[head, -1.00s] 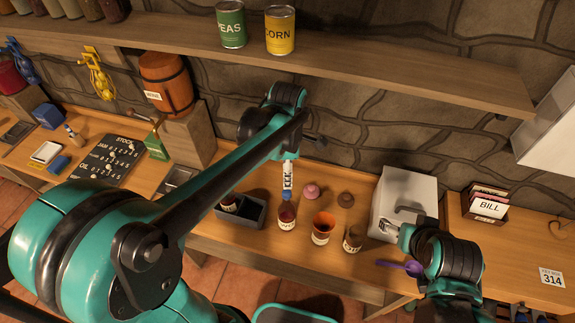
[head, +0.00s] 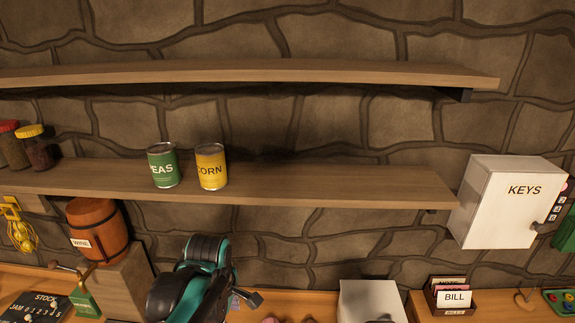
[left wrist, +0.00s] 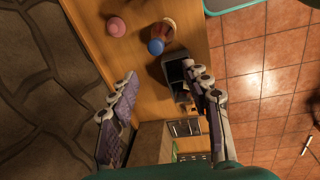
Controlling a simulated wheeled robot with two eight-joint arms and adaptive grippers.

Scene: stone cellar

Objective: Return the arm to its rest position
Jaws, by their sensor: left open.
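My left arm's teal and black wrist (head: 200,270) rises at the bottom of the head view, in front of the stone wall. A round blue piece (left wrist: 156,47) is beyond the fingertips, beside or over a small jar (left wrist: 167,27). I cannot tell whether they touch. My right gripper is not in view.
A pink lid (left wrist: 116,26) and a dark tray (left wrist: 176,72) are on the wooden counter. Green PEAS (head: 163,165) and yellow CORN (head: 211,166) cans stand on the shelf (head: 320,186) above my wrist. A wine barrel (head: 96,231) is left; a white KEYS cabinet (head: 500,203) is right.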

